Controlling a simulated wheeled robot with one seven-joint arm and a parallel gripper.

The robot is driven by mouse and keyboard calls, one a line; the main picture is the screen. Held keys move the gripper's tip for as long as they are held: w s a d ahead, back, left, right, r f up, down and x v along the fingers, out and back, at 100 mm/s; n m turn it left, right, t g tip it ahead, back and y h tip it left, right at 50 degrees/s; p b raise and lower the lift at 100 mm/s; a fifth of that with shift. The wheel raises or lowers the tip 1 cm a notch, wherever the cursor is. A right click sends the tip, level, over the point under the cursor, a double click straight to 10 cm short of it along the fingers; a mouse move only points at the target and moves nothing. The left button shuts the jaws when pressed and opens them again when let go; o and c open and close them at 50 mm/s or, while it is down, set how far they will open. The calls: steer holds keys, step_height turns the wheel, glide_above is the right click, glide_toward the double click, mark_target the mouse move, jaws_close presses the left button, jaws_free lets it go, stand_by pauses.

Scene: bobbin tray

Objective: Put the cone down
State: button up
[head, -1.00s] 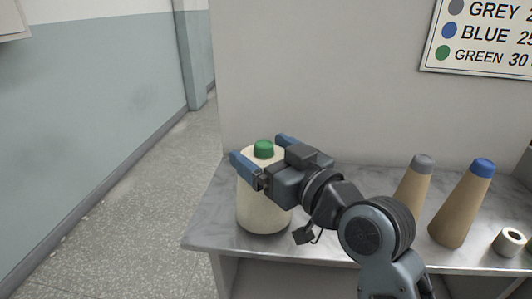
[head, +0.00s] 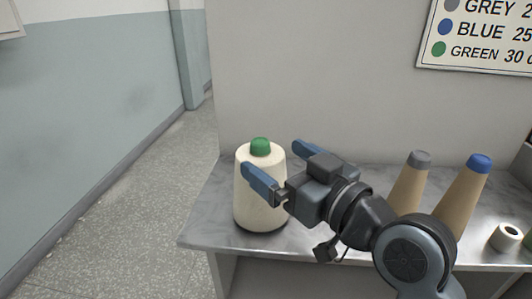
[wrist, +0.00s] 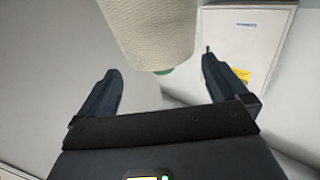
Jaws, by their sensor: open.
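The cone (head: 258,190) is a cream thread cone with a green tip. It stands upright on the left end of the grey bench in the head view. In the wrist view the cone (wrist: 152,30) shows at the top, beyond the fingertips, its green tip partly visible.
A grey-tipped tan cone (head: 408,184) and a blue-tipped tan cone (head: 468,195) stand to the right on the bench (head: 205,230). A colour sign (head: 480,38) hangs on the wall behind.

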steer(key=v, duration=0.7)
steer(key=shift+b, duration=0.35)
steer(key=shift+s, duration=0.1)
steer(key=s+d+f+m+h, duration=0.3)
steer(key=s+d+f+h, duration=0.1)
steer(key=s+f, duration=0.35)
steer(key=s+d+f+m+h, duration=0.4)
steer(key=s+f, duration=0.2)
steer(key=f, duration=0.2)
steer(key=s+d+h, duration=0.1)
steer(key=s+d, duration=0.1)
steer(key=s, duration=0.8)
steer(key=s+d+h, duration=0.1)
steer(key=s+d, duration=0.1)
steer(key=s, duration=0.8)
steer(key=shift+f, duration=0.45)
